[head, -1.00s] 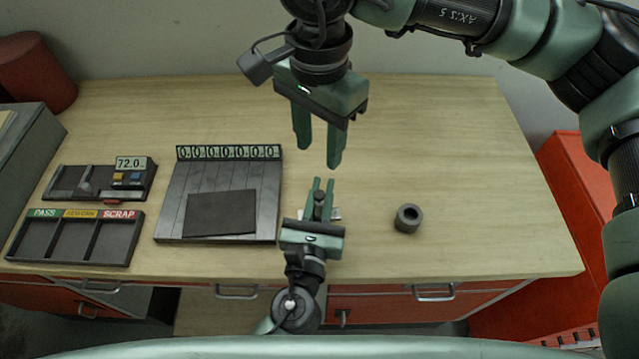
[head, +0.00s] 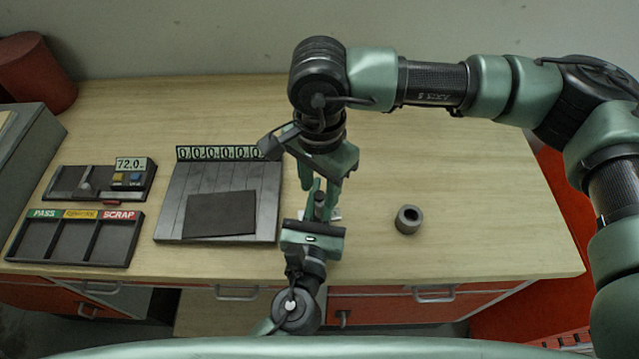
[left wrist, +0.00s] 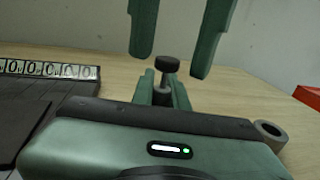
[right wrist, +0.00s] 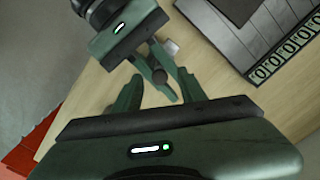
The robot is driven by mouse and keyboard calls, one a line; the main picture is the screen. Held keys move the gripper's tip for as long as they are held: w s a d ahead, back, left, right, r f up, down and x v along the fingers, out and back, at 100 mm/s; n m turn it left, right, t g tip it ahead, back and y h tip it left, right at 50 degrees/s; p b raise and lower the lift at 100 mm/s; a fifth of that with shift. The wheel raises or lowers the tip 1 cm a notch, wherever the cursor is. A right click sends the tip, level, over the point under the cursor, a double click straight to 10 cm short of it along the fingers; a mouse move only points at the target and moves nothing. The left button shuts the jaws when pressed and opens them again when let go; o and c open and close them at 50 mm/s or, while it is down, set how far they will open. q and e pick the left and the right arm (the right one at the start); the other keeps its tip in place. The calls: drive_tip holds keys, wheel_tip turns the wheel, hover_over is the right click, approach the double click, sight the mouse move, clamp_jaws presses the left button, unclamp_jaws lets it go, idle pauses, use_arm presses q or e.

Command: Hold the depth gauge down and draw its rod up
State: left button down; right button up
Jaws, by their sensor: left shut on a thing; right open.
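The depth gauge stands upright on the bench, its dark round knob (left wrist: 167,64) on a short rod above the body. My left gripper (left wrist: 161,84) is shut on the gauge body, low near the bench; the knob also shows in the head view (head: 319,197). A pale plate at the gauge's foot (right wrist: 171,47) is partly hidden by the left gripper. My right gripper (right wrist: 158,88) is open, fingers pointing down. In the left wrist view its two fingers (left wrist: 178,45) hang above and to either side of the knob, apart from it.
A grey ring (head: 408,219) stands on the bench to the right. A dark slatted plate (head: 218,198) with a row of number tiles lies left, beside the sorting tray (head: 75,262) and the 72.0 display unit (head: 100,183).

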clamp_jaws()
idle(1.3)
